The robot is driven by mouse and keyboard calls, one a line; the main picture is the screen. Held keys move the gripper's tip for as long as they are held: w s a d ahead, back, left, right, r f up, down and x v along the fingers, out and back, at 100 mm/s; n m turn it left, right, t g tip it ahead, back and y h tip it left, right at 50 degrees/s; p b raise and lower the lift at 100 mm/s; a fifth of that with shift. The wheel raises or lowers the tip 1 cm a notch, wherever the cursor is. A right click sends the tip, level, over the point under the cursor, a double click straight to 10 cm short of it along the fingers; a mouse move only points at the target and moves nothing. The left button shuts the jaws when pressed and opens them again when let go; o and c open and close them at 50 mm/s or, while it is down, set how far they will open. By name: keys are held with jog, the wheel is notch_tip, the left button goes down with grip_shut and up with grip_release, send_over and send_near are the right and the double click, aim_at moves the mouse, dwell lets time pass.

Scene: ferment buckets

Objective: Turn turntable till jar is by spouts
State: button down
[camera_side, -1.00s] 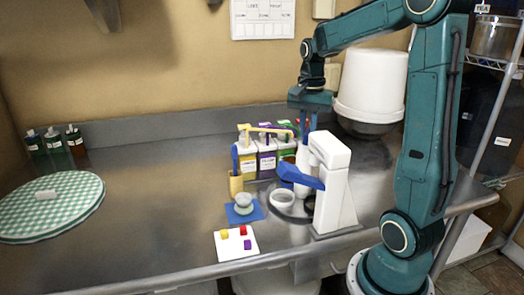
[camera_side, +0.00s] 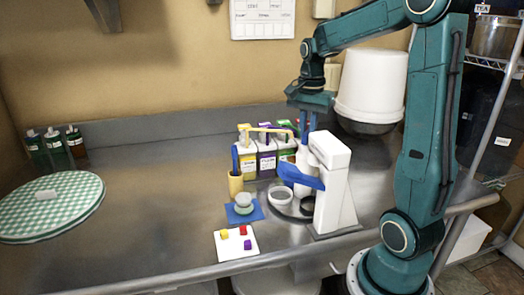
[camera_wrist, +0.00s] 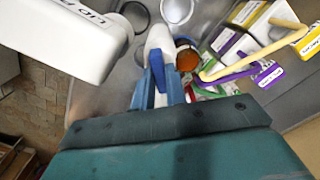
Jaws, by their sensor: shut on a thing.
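My gripper (camera_side: 308,125) is behind the white press and points down. In the wrist view its blue fingers (camera_wrist: 160,92) are shut on a white, bottle-like thing (camera_wrist: 158,42); its lower part is partly hidden by the press. A small pale jar (camera_side: 243,200) stands on a blue mat in front of the labelled cartons. Yellow and purple spouts (camera_wrist: 268,60) rise from the cartons (camera_side: 266,160), left of my gripper in the side view. I cannot tell which thing is the turntable; a round green-checked disc (camera_side: 45,205) lies far left.
The white press (camera_side: 333,185) with a blue lever stands close in front of my gripper. A white bucket (camera_side: 370,85) is behind. The counter's left-middle is clear.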

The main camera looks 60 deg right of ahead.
jog(key=c, duration=1.4)
grip_release()
jog(key=shift+c, duration=0.2)
jog(key=shift+r, duration=0.15)
notch_tip(320, 180, up, 14)
jog(key=shift+f, duration=0.2)
jog(key=s+a+f+n+t, duration=0.2)
jog(key=s+a+f+n, duration=0.1)
jog(key=a+n, duration=0.3)
jog(key=s+a+f+n+t, duration=0.1)
jog(key=s+a+f+n, duration=0.3)
jog(key=a+n, duration=0.2)
jog(key=s+a+f+n+t, duration=0.2)
jog(key=a+n, duration=0.4)
jog(key=a, duration=0.3)
jog(key=shift+s+f+t, duration=0.3)
jog(key=shift+s+f, duration=0.4)
jog(key=shift+f, duration=0.15)
jog(key=shift+a, duration=0.1)
